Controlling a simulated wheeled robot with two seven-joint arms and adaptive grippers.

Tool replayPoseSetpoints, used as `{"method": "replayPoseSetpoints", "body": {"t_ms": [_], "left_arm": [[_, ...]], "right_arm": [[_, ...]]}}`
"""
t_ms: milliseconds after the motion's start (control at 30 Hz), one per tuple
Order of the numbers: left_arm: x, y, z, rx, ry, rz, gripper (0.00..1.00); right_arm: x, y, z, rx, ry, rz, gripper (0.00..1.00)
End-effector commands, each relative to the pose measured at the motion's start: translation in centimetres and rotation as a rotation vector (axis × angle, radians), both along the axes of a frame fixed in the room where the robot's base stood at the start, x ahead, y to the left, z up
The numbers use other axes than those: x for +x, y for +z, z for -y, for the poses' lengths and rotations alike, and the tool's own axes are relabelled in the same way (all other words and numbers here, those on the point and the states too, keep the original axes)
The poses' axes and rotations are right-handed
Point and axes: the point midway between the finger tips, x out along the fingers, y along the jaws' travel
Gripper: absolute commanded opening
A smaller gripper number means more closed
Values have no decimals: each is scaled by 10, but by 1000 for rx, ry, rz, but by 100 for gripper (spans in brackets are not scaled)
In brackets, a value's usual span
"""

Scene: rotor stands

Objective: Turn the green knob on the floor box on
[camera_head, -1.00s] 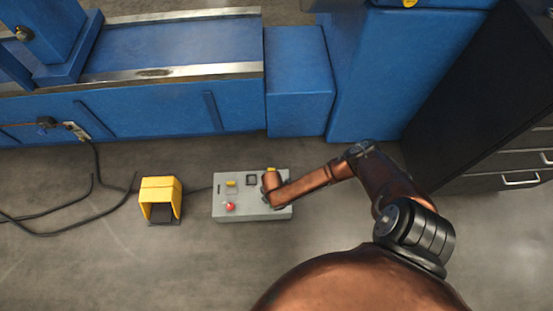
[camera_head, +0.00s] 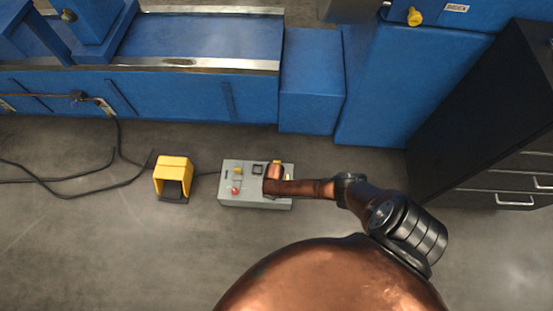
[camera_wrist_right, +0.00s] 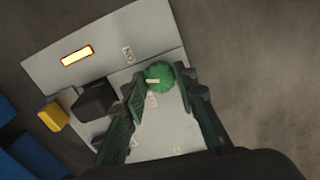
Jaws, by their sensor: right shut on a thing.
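The grey floor box (camera_head: 240,200) lies on the floor, partly covered by my right arm in the head view. Its top panel (camera_wrist_right: 130,30) fills much of the wrist view. The green knob (camera_wrist_right: 160,72) sits on this panel, its white mark pointing left in the picture, near a printed "ON" label. My right gripper (camera_wrist_right: 163,84) is shut on the green knob, one finger on each side. An amber lamp (camera_wrist_right: 77,55) glows on the panel. In the head view the knob is hidden behind my wrist. My left gripper is not in view.
The box also carries a red button (camera_head: 236,191), a black square part (camera_wrist_right: 96,98) and a yellow part (camera_wrist_right: 53,115). A yellow foot pedal (camera_head: 174,175) stands left of it, with black cables (camera_head: 120,186). A blue machine (camera_head: 180,95) is behind; a dark cabinet (camera_head: 470,120) stands right.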

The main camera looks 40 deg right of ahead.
Motion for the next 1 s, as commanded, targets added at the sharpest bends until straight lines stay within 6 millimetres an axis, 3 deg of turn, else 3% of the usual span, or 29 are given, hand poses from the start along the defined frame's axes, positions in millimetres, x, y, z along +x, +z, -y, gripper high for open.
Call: {"method": "replayPoseSetpoints", "body": {"t_ms": [200,433,1000], "left_arm": [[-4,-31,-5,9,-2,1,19],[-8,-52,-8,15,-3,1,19],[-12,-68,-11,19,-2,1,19]], "right_arm": [[-4,0,-1,0,-192,-7,2],[-4,0,-1,-1,-343,-9,2],[-5,-2,0,-2,-468,-11,2]]}}
